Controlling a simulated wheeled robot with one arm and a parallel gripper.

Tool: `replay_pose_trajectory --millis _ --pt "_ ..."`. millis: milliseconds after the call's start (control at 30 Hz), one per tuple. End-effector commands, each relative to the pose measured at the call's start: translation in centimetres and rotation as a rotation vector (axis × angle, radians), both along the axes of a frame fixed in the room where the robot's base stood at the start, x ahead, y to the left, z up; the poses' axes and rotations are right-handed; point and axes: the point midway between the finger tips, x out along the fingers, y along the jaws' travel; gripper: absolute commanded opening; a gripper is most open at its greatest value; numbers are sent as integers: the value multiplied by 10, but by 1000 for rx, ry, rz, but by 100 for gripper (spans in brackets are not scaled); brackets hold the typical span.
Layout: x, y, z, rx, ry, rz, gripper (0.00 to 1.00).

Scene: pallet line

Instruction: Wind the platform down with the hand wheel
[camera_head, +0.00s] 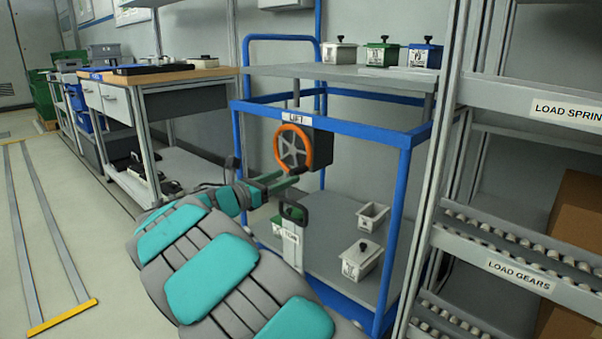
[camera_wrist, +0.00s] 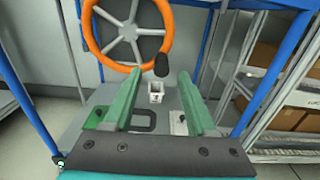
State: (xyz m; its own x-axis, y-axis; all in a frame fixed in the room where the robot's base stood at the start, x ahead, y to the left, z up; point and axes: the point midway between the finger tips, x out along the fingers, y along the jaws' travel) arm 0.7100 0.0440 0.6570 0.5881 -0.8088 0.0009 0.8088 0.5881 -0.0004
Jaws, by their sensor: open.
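The orange hand wheel (camera_head: 278,150) with grey spokes is on a dark box on the blue lift frame (camera_head: 345,128), under a "LIFT" label. Its dark handle (camera_wrist: 162,64) sticks out at the lower right of the rim. My gripper (camera_wrist: 159,82) is open, with green fingers pointing toward the wheel; in the head view, my gripper (camera_head: 288,180) is just below the rim. In the wrist view the handle appears between the fingertips, slightly beyond them; neither finger visibly touches it. The grey platform (camera_head: 330,72) is high in the frame and carries a white, a green and a blue lidded box.
A lower grey shelf (camera_head: 335,215) holds small white bins and a container with a black handle near my arm. Right of the lift is a roller rack (camera_head: 515,275) with boxes. Left is a workbench (camera_head: 150,77). The floor at far left is clear.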

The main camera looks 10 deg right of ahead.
Motion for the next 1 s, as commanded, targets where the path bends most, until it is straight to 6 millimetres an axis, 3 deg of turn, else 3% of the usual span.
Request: replay_pose_trajectory --millis 300,733,1000 --pt "27 -37 -1 3 0 0 57" --pt "33 -46 0 0 0 0 57" --pt "33 -46 0 1 1 0 27"
